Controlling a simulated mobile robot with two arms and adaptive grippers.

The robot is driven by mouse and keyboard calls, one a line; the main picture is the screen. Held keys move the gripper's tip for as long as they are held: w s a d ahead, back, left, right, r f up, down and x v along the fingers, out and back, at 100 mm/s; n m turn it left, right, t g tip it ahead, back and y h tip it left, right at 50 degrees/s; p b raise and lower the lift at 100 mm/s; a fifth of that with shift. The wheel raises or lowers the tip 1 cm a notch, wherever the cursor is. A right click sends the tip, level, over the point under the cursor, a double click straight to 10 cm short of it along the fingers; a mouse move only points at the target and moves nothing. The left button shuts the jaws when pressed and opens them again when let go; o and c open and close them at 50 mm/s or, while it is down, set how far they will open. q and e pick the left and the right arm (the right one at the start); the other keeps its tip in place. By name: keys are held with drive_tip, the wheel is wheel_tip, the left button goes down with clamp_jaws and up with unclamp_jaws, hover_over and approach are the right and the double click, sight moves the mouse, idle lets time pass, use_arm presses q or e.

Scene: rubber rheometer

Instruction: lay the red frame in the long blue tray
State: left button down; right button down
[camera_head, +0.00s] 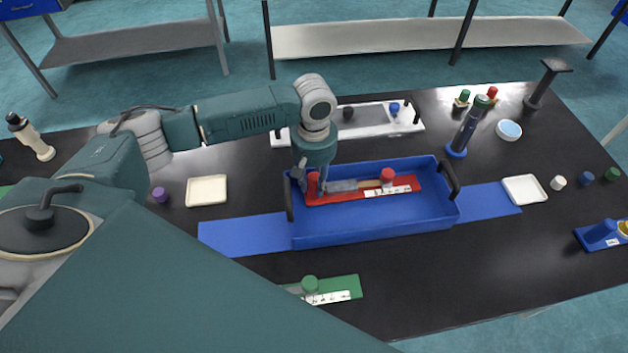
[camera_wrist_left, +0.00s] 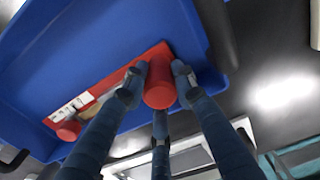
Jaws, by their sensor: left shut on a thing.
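The red frame (camera_head: 345,198) is a flat red strip with a red knob at each end, a white label and a grey and tan insert. It is inside the outline of the long blue tray (camera_head: 375,228), toward the back wall; I cannot tell if it touches the floor. My left gripper (camera_head: 313,187) is at the tray's left end, shut on the frame's left red knob. In the left wrist view the fingers surround this red knob (camera_wrist_left: 160,88), with the frame (camera_wrist_left: 152,56) and tray (camera_wrist_left: 100,25) beyond. My right gripper is not in view.
The tray has dark handles at both ends and stands on a blue mat (camera_head: 245,234). A green frame (camera_head: 345,284) lies in front. A white rack (camera_head: 375,127) is behind. White dishes (camera_head: 207,190) (camera_head: 525,190) flank it, and a dark blue tool (camera_head: 467,130) stands at right.

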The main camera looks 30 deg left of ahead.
use_arm(q)
drive_tip(key=shift+f, duration=0.1)
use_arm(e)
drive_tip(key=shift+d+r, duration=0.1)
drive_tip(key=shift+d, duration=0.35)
use_arm(q)
drive_tip(key=c, duration=1.4)
unclamp_jaws()
drive_tip(key=shift+f, duration=0.1)
wheel_tip(320, 180, up, 12)
drive_tip(key=shift+f+b, duration=0.15)
drive_tip(key=shift+b, duration=0.85)
drive_tip(key=shift+r, duration=0.3)
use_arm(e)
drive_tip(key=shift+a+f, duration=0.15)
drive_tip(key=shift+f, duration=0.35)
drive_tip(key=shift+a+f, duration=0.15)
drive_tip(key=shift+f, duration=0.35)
